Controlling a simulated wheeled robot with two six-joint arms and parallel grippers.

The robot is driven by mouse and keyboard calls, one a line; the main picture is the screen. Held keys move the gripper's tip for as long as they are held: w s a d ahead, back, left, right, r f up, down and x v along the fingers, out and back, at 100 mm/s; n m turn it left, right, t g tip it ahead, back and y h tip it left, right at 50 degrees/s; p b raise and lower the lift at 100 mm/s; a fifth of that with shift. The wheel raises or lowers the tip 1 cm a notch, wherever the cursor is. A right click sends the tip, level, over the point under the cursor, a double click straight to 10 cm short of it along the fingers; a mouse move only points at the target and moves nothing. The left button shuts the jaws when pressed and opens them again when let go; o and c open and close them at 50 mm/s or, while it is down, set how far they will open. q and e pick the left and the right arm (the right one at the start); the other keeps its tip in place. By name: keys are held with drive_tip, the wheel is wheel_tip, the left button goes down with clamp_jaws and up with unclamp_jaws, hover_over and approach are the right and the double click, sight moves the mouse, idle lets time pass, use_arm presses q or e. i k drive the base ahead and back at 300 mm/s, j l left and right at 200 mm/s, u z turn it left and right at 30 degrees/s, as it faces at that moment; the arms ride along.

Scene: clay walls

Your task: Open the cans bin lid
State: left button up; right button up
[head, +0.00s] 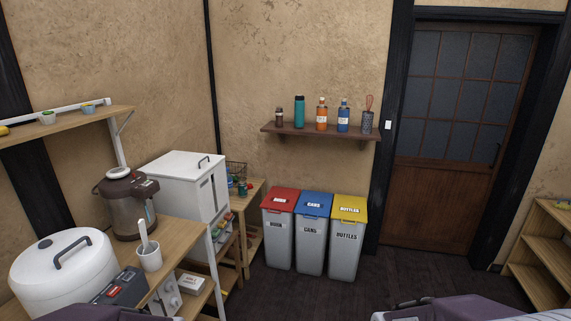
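The cans bin (311,250) is a grey bin standing on the floor against the far wall, a little right of the middle of the head view. Its blue lid (314,203) carries a "CANS" label and is shut. A bin with a red lid (280,199) stands close on its left, and a bin with a yellow lid (349,208) marked "BOTTLES" stands close on its right. Both of those lids look shut too. Neither of my grippers shows; only purple-grey parts of my arms reach in at the bottom edge, far from the bins.
A wooden shelf (320,132) with several bottles hangs above the bins. On the left, a wooden counter (185,240) holds a brown hot-water pot (128,205) and a white lidded cooker (62,270). The dark floor (400,271) before the bins is clear. Wooden shelves (545,250) stand at right.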

sight(316, 205)
drive_tip(key=i, duration=2.4)
